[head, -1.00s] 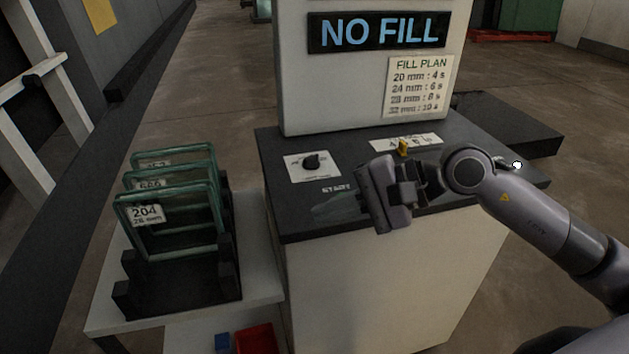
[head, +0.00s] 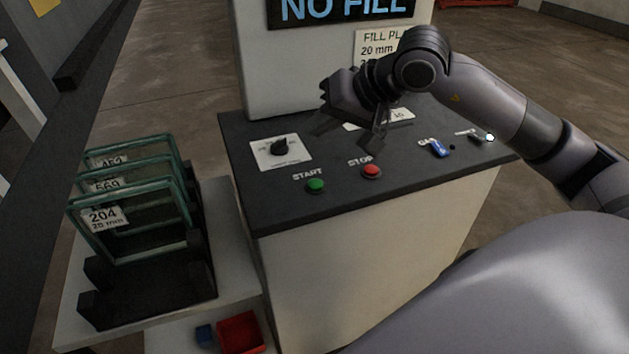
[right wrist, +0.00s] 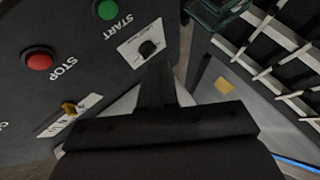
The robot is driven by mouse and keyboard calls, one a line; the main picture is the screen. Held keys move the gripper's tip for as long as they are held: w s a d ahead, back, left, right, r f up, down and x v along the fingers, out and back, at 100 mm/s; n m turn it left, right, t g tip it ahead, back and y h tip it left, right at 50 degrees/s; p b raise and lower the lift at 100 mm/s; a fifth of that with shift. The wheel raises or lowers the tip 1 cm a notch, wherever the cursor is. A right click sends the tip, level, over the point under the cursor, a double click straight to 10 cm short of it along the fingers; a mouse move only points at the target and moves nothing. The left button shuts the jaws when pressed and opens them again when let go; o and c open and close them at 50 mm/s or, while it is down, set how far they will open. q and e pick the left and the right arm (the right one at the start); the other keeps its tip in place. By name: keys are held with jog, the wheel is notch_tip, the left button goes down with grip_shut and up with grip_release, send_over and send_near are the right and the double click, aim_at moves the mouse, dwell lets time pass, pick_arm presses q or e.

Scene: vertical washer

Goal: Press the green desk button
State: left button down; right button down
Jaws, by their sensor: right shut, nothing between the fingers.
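The green button (head: 316,186) sits under the START label near the front edge of the dark desk top (head: 345,198). It also shows at the top of the right wrist view (right wrist: 107,9). The red STOP button (head: 371,171) is to its right and appears in the right wrist view (right wrist: 39,61). My right gripper (head: 325,122) is above the desk, behind the two buttons and apart from the green one. Its fingers are shut and empty in the right wrist view (right wrist: 157,85). My left gripper is not in view.
A black dial (head: 280,147) on a white plate is left of my right gripper. A blue switch (head: 439,147) is at the desk's right. A rack (head: 205,262) with glass frames (head: 128,228) stands left, with a red tray (head: 240,333) below. The NO FILL panel (head: 252,62) rises behind.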

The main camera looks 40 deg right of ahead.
jog(key=b, duration=0.5)
send_over(320, 184)
notch_tip(320, 184, down, 8)
jog(key=shift+r, duration=0.1)
jog(key=shift+f+b, duration=0.45)
jog(key=shift+b, duration=0.2)
jog(key=shift+f, duration=0.1)
dwell(1.1)
jog(key=shift+f+b, duration=0.35)
jog(key=shift+b, duration=0.3)
jog(key=shift+f+b, duration=0.55)
jog(key=shift+b, duration=0.05)
dwell(0.8)
jog(key=shift+r, duration=0.1)
jog(key=shift+r+p, duration=0.55)
jog(key=shift+r, duration=0.3)
